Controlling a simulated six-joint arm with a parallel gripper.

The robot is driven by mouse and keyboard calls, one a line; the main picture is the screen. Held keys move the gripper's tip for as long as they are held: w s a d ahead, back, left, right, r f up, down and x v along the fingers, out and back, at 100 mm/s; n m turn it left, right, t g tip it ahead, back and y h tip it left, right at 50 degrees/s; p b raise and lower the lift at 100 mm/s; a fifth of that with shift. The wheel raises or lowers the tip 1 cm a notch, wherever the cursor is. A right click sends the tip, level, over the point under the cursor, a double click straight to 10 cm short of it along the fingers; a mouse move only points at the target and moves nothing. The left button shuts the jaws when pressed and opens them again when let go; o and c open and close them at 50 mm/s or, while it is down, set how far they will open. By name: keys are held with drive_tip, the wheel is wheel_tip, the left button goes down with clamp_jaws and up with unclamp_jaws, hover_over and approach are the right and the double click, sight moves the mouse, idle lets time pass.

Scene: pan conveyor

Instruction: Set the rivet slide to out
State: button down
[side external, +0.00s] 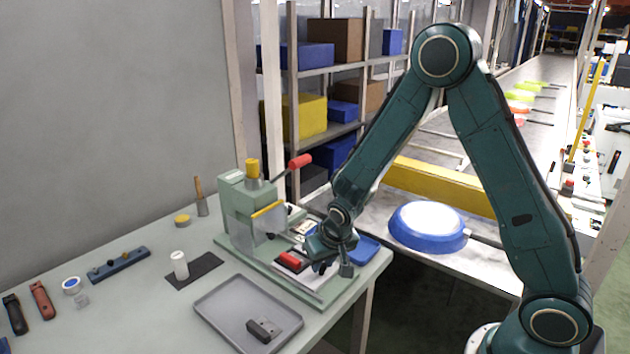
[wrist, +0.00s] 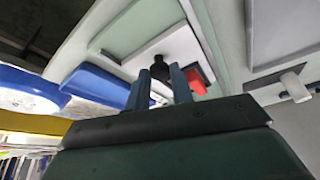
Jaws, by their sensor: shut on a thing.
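The rivet slide is a flat light plate (wrist: 146,56) on the green base of the press (side external: 245,205). A black knob (wrist: 158,68) stands on it. My gripper (wrist: 161,76) has its two fingers closed around this knob, one on each side. In the side external view my gripper (side external: 333,268) is low over the front right of the press base, and its fingers partly hide the slide. A red block (side external: 290,261) lies beside the fingers on the press; it also shows in the wrist view (wrist: 196,82). How far the slide is out is hard to tell.
A blue tray (side external: 366,250) lies just behind my gripper. A blue-rimmed pan (side external: 428,226) is on the conveyor at right. A grey tray (side external: 215,306) with a dark part (side external: 263,330) is in front. The press's red-ended lever (side external: 300,161) rises at its back.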

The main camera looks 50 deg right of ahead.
drive_tip(key=shift+s, duration=1.65)
drive_tip(key=c, duration=1.2)
unclamp_jaws()
drive_tip(key=shift+r, duration=0.1)
drive_tip(key=shift+s+a+r, duration=0.15)
drive_tip(key=shift+s+r, duration=0.05)
drive_tip(key=shift+r, duration=0.5)
drive_tip(key=v, duration=1.2)
drive_tip(key=shift+s+r, duration=0.1)
